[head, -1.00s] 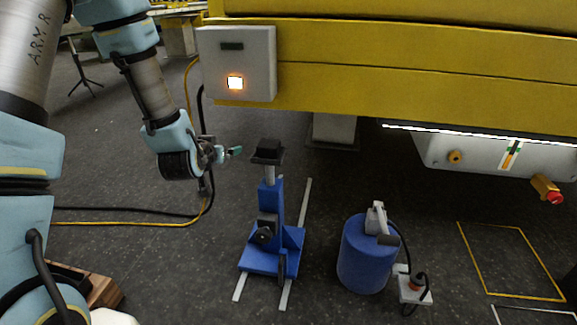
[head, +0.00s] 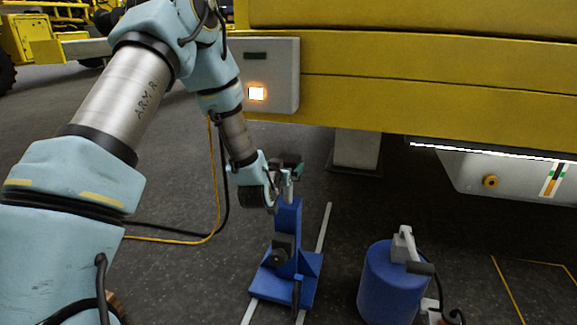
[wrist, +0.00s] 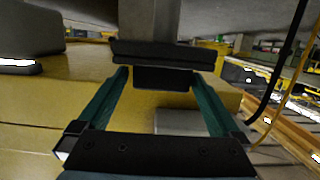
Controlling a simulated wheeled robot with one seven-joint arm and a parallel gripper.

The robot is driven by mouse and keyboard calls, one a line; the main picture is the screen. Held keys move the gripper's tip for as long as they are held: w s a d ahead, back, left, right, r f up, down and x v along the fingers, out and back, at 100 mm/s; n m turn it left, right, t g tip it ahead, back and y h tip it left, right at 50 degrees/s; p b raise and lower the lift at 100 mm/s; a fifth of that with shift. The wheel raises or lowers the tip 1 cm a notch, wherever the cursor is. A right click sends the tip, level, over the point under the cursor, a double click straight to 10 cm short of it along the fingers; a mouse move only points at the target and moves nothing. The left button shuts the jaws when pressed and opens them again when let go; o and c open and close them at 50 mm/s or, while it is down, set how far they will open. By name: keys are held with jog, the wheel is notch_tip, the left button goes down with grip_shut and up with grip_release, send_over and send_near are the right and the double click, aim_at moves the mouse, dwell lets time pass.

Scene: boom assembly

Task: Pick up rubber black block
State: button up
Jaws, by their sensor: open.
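The rubber black block (wrist: 164,78) sits on a wider black plate (wrist: 150,52) at the top of a blue jack (head: 284,252). The wrist view is upside down, so the jack's grey post (wrist: 150,18) runs upward there. My gripper (head: 290,166) is at the jack's top in the head view and hides most of the block. In the wrist view my two green fingers (wrist: 163,73) are open. Their tips stand on either side of the block, with a small gap visible at each side.
A yellow boom (head: 430,85) with a grey lit box (head: 272,72) is behind and above the jack. A blue cylinder (head: 392,285) with a grey handle stands to the right. A yellow cable (head: 212,195) and black cables lie to the left.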

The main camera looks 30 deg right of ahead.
aim_at(288, 161)
jog(key=shift+b+x, duration=0.35)
jog(key=shift+x, duration=1.5)
jog(key=shift+a+r, duration=0.1)
jog(key=c, duration=1.4)
jog(key=shift+o, duration=0.2)
